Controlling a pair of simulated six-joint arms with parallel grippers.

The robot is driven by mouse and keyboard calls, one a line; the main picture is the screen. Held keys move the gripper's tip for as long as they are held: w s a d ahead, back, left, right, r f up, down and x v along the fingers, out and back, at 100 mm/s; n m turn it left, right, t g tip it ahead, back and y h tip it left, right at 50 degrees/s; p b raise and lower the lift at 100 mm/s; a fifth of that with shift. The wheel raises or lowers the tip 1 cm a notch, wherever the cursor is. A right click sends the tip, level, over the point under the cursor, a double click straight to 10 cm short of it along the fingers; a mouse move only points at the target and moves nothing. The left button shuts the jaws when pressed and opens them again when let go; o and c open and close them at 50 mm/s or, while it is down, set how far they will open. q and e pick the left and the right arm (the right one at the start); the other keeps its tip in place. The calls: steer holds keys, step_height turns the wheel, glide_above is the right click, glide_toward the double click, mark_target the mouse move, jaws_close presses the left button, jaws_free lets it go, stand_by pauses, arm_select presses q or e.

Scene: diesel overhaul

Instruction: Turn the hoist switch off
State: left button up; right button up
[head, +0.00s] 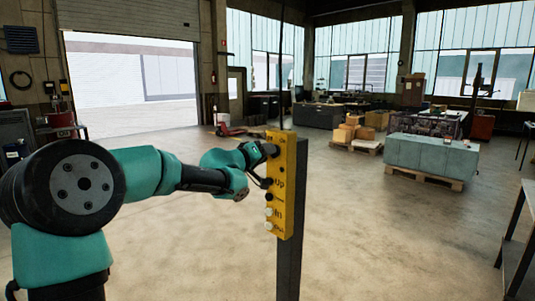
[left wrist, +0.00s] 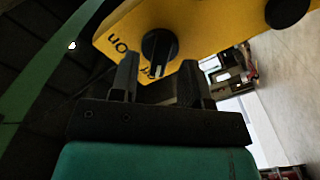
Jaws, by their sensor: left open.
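A yellow hoist control box (head: 285,200) is mounted on a dark upright post. It carries a column of buttons, with "Up" lettered beside one. My left gripper (head: 262,153) is at the top of the box, from the left. In the left wrist view, a round black switch knob (left wrist: 159,48) with a pale pointer mark sits on the yellow face, with "on" lettered beside it. The open fingers of my left gripper (left wrist: 156,80) are on either side of the knob in this view; I cannot tell whether they touch it. My right gripper is out of view.
A grey-green block on a pallet (head: 430,155) stands at the right, with cardboard boxes (head: 354,131) on another pallet behind. A dark table edge (head: 520,235) is at the far right. The floor around the post is clear.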

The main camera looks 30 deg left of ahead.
arm_select(q)
steer(key=v, duration=1.6)
steer(key=shift+s, duration=0.1)
steer(key=w+d+f+g, duration=0.2)
steer(key=d+f, duration=0.1)
steer(key=f, duration=1)
steer(key=w+d+f+g, duration=0.2)
steer(key=d+f, duration=0.1)
steer(key=f, duration=0.9)
steer(key=w+d+f+g, duration=0.2)
steer(key=d+f+g, duration=0.15)
steer(key=f, duration=0.95)
steer(key=s+d+f+m+g, duration=0.15)
steer(key=s+d+f, duration=0.25)
steer(key=f, duration=0.4)
steer(key=s+d+f+g, duration=0.2)
steer(key=s+d+f, duration=0.1)
steer(key=f, duration=0.4)
steer(key=s+d+f+m+g, duration=0.1)
steer(key=s+d+f+g, duration=0.1)
steer(key=s+f, duration=0.3)
steer(key=s+d+f+m+g, duration=0.2)
steer(key=s+d+f, duration=0.3)
steer(key=s, duration=0.4)
steer(key=shift+s+d+f+g+y, duration=0.15)
steer(key=shift+s+f+g+y, duration=0.2)
steer(key=shift+f+g, duration=0.4)
steer(key=shift+r, duration=0.1)
